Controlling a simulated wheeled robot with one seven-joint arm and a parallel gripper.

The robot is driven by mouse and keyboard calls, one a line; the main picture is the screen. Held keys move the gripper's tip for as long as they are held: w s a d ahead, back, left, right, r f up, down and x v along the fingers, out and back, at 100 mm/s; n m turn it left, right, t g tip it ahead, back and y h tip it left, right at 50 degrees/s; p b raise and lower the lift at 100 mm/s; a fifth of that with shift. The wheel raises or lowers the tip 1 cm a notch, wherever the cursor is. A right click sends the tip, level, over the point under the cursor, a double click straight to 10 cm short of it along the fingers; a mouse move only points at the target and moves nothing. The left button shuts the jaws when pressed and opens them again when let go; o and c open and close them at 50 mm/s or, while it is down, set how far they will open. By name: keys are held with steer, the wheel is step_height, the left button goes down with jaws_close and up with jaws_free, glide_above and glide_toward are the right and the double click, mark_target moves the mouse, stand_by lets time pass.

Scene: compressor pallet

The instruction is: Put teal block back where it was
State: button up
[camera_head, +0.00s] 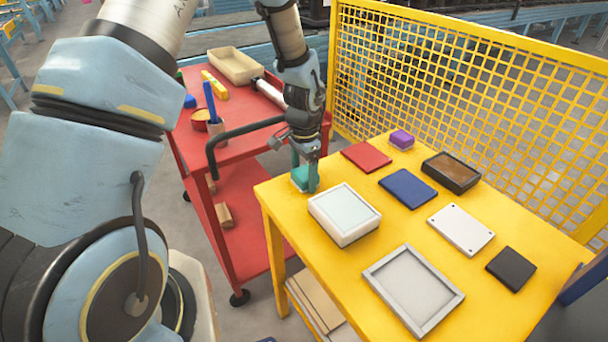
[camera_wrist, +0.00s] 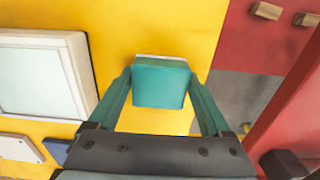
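The teal block (camera_wrist: 160,82) is between the two fingers of my gripper (camera_wrist: 160,76) in the wrist view, and both fingertips meet its sides. One finger partly hides the block there. A thin pale edge shows beside the block in both views. I cannot tell whether the block touches what is below it.
A white framed box (camera_head: 344,214) stands close to the block. A grey tray (camera_head: 413,289), red plate (camera_head: 366,156), blue plate (camera_head: 407,188), brown-topped box (camera_head: 451,172), purple block (camera_head: 402,140), white plate (camera_head: 460,229) and black plate (camera_head: 511,268) are spread beyond. A red cart (camera_head: 245,148) adjoins; yellow mesh fence (camera_head: 450,80) stands behind.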

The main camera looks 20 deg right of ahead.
mark_target(304, 173)
steer(key=shift+o, duration=1)
step_height(304, 173, up, 12)
steer(key=b, duration=0.2)
steer(key=s+a+r+n, duration=0.1)
steer(key=a+n, duration=0.6)
steer(key=a, duration=0.8)
steer(key=s+a+r+n+t, duration=0.1)
steer(key=a+n, duration=0.6)
steer(key=a, duration=0.8)
steer(key=shift+s+r+n+t, duration=0.35)
steer(key=shift+s+r, duration=0.25)
steer(key=shift+s, duration=0.4)
steer(key=shift+c, duration=0.3)
